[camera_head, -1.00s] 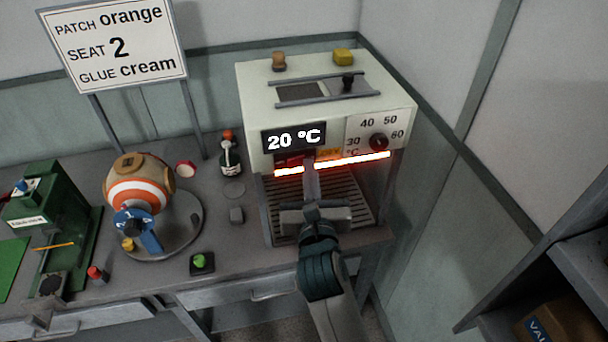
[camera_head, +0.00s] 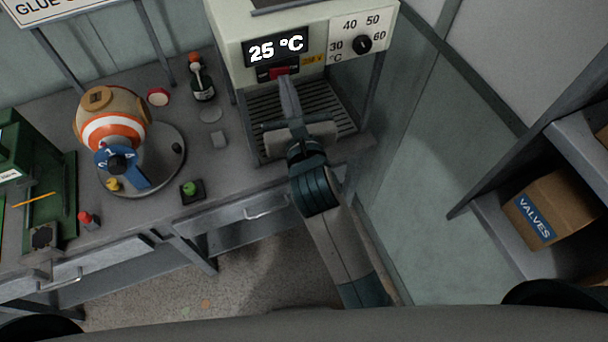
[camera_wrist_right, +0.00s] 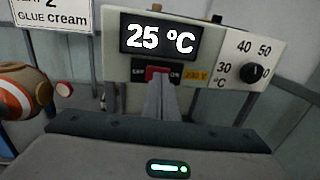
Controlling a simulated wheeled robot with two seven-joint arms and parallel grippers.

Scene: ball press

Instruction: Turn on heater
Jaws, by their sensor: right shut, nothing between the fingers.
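The heater (camera_head: 229,45) is a cream box on legs above a slatted grille. Its black display (camera_head: 276,47) reads 25 °C, as it also does in the right wrist view (camera_wrist_right: 160,39). Below the display is a red rocker switch (camera_wrist_right: 152,73) marked OFF and ON, also seen in the head view (camera_head: 270,74). My right gripper (camera_head: 285,84) is shut and empty, its fingertips at the switch and partly covering it; I cannot tell whether they touch. A black dial (camera_head: 362,44) with marks from 30 to 60 is to the right. My left gripper is not in view.
Left on the bench are a striped ball (camera_head: 112,128) on a round stand, a bottle (camera_head: 203,82), a green button (camera_head: 191,189) and a green press (camera_head: 28,160). A shelf with a VALVES box (camera_head: 556,207) stands at right.

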